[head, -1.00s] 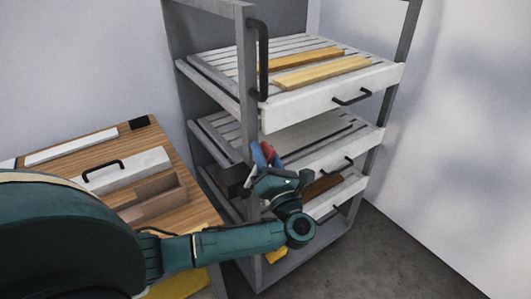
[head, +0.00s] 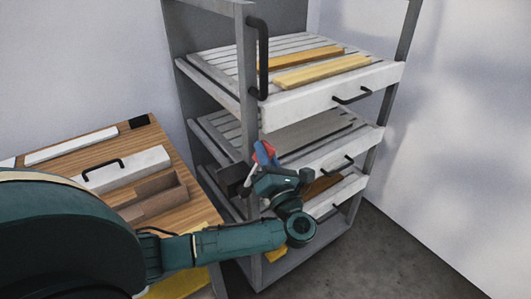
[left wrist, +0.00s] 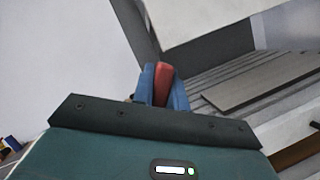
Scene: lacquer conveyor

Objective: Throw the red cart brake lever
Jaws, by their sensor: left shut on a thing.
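The red brake lever (head: 268,149) stands at the near left post of the grey cart (head: 247,125), about level with the middle shelf. My left gripper (head: 262,158) is at the lever, its blue fingers shut on it. In the left wrist view the red lever (left wrist: 163,72) shows between the two blue fingers (left wrist: 162,88). The lever's lower part is hidden by my gripper. My right gripper is not in view.
The cart's slatted shelves have white fronts with black handles (head: 352,97); yellow bars (head: 320,72) lie on the top one. A wooden table (head: 100,150) with a white drawer-front piece (head: 125,170) stands left. Free floor (head: 400,255) lies right.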

